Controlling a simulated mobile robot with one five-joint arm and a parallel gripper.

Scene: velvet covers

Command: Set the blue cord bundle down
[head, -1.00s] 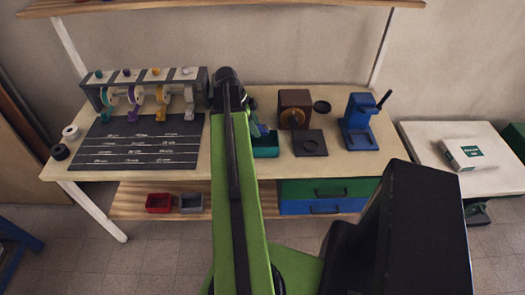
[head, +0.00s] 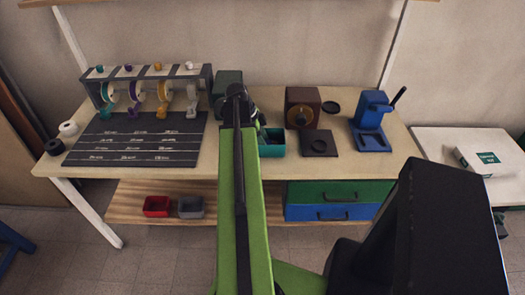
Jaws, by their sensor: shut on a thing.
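My green arm reaches forward over the workbench (head: 210,165), and its black end stands in front of the middle of the bench. My gripper (head: 261,121) is only partly visible beside the arm end, just above or behind a teal open tray (head: 272,150). It is shut on the blue cord bundle, which is mostly hidden by the arm. I cannot tell whether the bundle touches the tray.
Left are a spool rack (head: 150,92) and a black labelled board (head: 135,150). Right are a brown box with a round knob (head: 302,106), a dark square plate (head: 319,144) and a blue press (head: 370,122). A dark green box (head: 226,86) stands behind the arm.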

